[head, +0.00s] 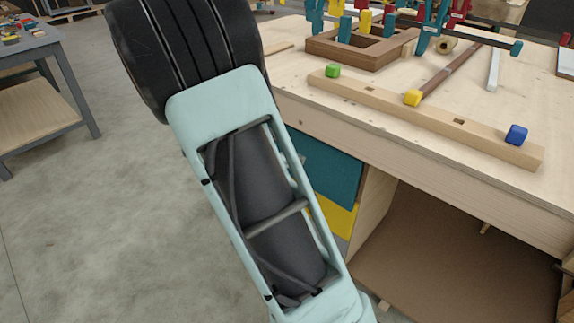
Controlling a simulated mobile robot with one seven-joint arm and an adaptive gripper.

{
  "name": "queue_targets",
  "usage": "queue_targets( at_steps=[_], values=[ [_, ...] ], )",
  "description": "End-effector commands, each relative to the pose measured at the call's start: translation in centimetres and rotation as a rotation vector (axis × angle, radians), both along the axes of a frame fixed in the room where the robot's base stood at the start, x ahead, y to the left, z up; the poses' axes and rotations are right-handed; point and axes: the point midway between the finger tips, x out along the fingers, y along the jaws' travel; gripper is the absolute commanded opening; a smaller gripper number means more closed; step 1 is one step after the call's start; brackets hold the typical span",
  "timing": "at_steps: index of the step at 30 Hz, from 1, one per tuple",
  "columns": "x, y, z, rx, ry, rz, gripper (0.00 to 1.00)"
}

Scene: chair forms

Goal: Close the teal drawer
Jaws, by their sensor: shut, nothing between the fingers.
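The teal drawer (330,172) is in the workbench, under the left part of its top, in the head view. Only the right part of its front shows; my arm hides the rest. I cannot tell how far it stands out from the bench. A yellow drawer front (337,217) shows just below it. My arm crosses in front of the drawers, from the bottom middle to the top left. My gripper is not in view, so its place relative to the teal drawer does not show.
The wooden bench top (500,158) holds a long wooden bar (455,124), a wooden frame (352,55) and several coloured clamps. Right of the drawers is an open compartment (455,265). A grey table (38,52) stands far left. The concrete floor (90,220) between is clear.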

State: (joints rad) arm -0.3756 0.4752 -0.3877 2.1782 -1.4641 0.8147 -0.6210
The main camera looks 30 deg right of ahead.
Motion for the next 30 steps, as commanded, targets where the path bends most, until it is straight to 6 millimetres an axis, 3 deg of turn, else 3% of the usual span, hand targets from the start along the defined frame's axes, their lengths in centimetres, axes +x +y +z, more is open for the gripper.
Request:
queue_targets(
  at_steps=[4, 9, 15, 26, 30],
  values=[
    [0.8, -2.6, -2.0, -0.001, 0.001, -0.003, 0.0],
    [1.7, -4.9, -1.6, 0.001, -0.002, -0.002, 0.0],
    [2.1, -6.0, -1.4, 0.0, 0.0, -0.001, 0.0],
    [2.2, -6.1, -1.3, 0.0, 0.0, 0.0, 0.0],
    [2.7, -7.5, -1.4, 0.0, -0.001, -0.002, 0.0]
  ],
)
